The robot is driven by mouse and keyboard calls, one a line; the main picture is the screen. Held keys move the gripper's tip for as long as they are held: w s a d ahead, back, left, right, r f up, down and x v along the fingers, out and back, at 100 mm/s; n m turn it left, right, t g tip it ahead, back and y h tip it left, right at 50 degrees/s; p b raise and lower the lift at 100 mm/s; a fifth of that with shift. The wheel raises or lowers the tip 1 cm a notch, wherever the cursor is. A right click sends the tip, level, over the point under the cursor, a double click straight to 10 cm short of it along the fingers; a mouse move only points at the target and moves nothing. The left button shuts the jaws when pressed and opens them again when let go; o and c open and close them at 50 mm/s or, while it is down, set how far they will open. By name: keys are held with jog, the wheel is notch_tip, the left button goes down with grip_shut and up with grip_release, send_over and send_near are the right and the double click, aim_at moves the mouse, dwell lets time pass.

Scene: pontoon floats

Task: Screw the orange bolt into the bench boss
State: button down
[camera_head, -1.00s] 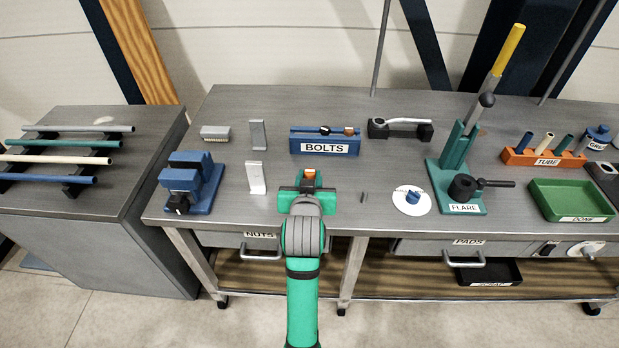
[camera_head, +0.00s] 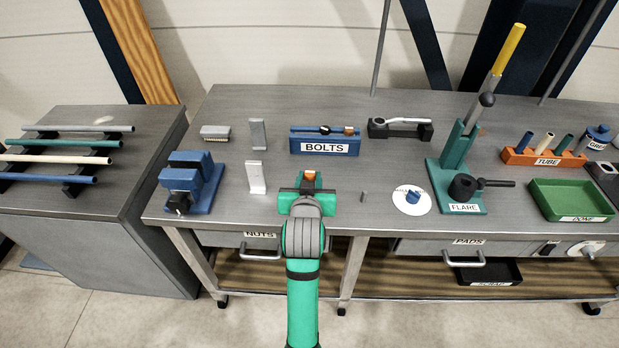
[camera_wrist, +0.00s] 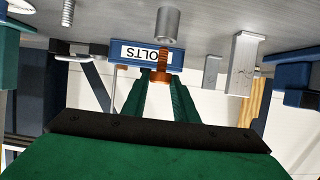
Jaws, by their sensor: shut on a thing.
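My gripper (camera_head: 308,190) is over the front of the bench, left of centre, with its green jaws shut on the orange bolt (camera_head: 310,176). In the wrist view the bolt (camera_wrist: 161,68) stands out between the green fingertips (camera_wrist: 160,84). Its shank points at the end of a grey cylindrical boss (camera_wrist: 168,24) on the bench. Bolt and boss meet or overlap in the picture; I cannot tell whether the thread is inside. The boss is hidden behind my gripper in the head view.
Behind my gripper is the blue BOLTS rack (camera_head: 340,146). A pale upright bracket (camera_head: 256,178) and blue vise (camera_head: 190,186) stand left. A small grey stud (camera_head: 363,197), white disc (camera_head: 411,200) and green flare tool (camera_head: 455,165) stand right.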

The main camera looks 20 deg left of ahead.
jog(key=shift+f, duration=2.25)
jog(key=c, duration=1.3)
grip_release()
jog(key=shift+c, duration=0.2)
jog(key=v, duration=1.1)
jog(key=s+d+f+m+t+h, duration=0.1)
jog(key=s+d+f+h, duration=0.1)
jog(key=s+d+f, duration=0.95)
jog(key=s+d+m+h, duration=0.1)
jog(key=s+d, duration=0.1)
jog(key=s, duration=0.8)
jog(key=s+d+f+m+t, duration=0.1)
jog(key=s+d, duration=0.1)
jog(key=s, duration=0.9)
jog(key=shift+s+d+h, duration=0.15)
jog(key=shift+s+h, duration=0.1)
jog(key=shift+h, duration=0.15)
